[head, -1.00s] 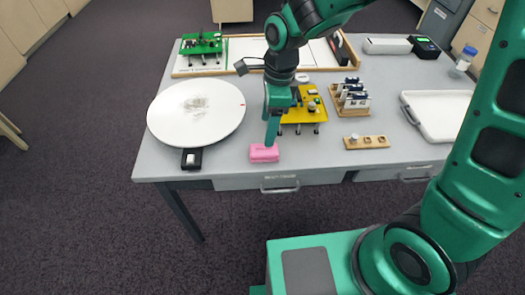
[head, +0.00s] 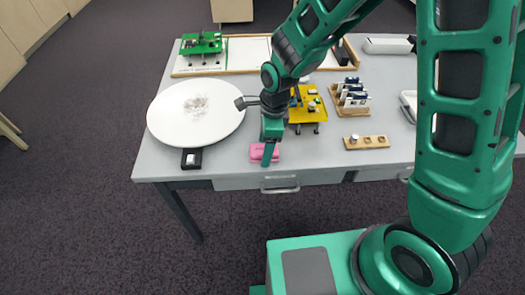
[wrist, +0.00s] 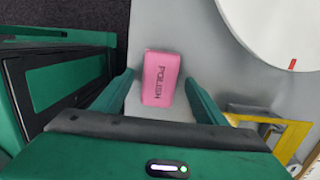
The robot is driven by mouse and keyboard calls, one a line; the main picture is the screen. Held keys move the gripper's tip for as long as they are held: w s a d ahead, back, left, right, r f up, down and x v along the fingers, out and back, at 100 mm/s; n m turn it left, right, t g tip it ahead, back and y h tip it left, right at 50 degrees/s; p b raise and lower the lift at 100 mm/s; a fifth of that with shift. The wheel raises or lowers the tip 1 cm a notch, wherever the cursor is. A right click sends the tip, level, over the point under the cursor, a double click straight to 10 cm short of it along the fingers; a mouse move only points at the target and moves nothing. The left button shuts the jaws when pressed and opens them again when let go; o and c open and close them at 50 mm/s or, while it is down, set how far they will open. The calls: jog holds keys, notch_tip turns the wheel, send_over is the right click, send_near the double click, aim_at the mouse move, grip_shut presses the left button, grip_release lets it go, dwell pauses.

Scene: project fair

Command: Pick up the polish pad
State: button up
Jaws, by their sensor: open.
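The polish pad (head: 257,152) is a small pink block near the front edge of the table, a little right of the round white disc. In the wrist view the pad (wrist: 161,78) lies flat with the word POLISH on it, just ahead of and between the two green fingers. My gripper (head: 267,160) is over the pad in the head view, and one finger hides part of the pad. In the wrist view my gripper (wrist: 158,85) is open, with nothing held.
The round white disc (head: 180,118) stands left of the pad. A yellow board (head: 310,112) with parts on it is close on the right. A wooden strip (head: 366,142) and a rack of small bottles (head: 350,108) are further right. The table (head: 225,165) is bare around the pad.

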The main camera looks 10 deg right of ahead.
aim_at(260, 150)
jog(key=c, duration=1.1)
jog(key=shift+c, duration=0.2)
jog(key=shift+r, duration=0.5)
jog(key=r, duration=0.3)
jog(key=shift+s+a+r, duration=0.25)
jog(key=shift+a+r, duration=0.1)
jog(key=shift+r, duration=0.05)
jog(key=s+a+r, duration=0.6)
jog(key=s+a, duration=0.1)
jog(key=shift+s+a+r, duration=0.15)
jog(key=shift+s+a, duration=0.15)
jog(key=shift+a, duration=0.1)
